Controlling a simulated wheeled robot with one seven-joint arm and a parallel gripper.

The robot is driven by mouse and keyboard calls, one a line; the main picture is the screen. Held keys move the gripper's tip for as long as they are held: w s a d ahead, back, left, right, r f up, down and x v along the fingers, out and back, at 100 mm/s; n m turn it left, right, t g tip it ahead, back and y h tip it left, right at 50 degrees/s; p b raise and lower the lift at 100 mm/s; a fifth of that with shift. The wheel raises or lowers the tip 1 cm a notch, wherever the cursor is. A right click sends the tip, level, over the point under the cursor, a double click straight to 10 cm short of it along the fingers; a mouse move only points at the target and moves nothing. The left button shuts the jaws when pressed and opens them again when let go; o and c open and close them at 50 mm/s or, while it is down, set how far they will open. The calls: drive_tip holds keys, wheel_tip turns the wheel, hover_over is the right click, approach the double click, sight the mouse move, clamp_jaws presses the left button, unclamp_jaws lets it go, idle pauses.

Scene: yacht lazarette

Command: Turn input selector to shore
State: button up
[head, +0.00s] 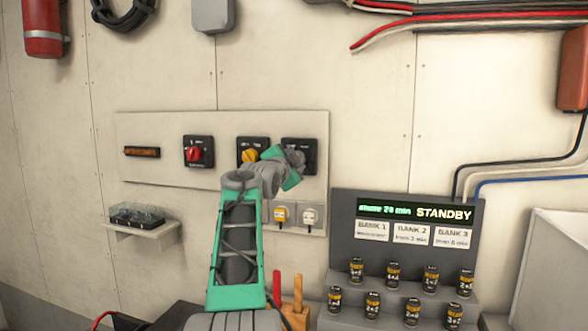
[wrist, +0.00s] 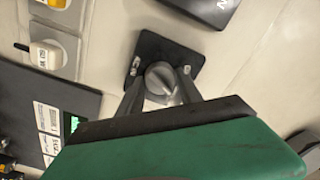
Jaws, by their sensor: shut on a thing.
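A grey rotary knob on a square black plate (head: 312,148) is at the right end of the wall panel, probably the input selector. In the wrist view the knob (wrist: 156,74) sits on its black plate (wrist: 150,45) between my two dark fingers. My gripper (head: 297,160) is shut on this knob, one finger on each side. The small white marks on the plate are too small to read. My arm and gripper hide much of the plate in the head view, so the knob's setting cannot be told.
The panel (head: 140,125) also carries a yellow knob (head: 249,156), a red knob (head: 194,154) and an orange indicator (head: 142,152). Below are a yellow plug (head: 281,215) and a white plug (head: 309,216). A grey unit reading STANDBY (head: 345,235) with several batteries stands at right.

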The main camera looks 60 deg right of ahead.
drive_tip(key=shift+m, duration=0.6)
drive_tip(key=shift+b, duration=0.3)
drive_tip(key=o, duration=1.4)
drive_tip(key=shift+c, duration=0.2)
drive_tip(key=s+a+b, duration=0.1)
drive_tip(key=a+b, duration=0.1)
drive_tip(key=a, duration=0.5)
drive_tip(key=shift+a+b, duration=0.35)
drive_tip(key=shift+s, duration=0.1)
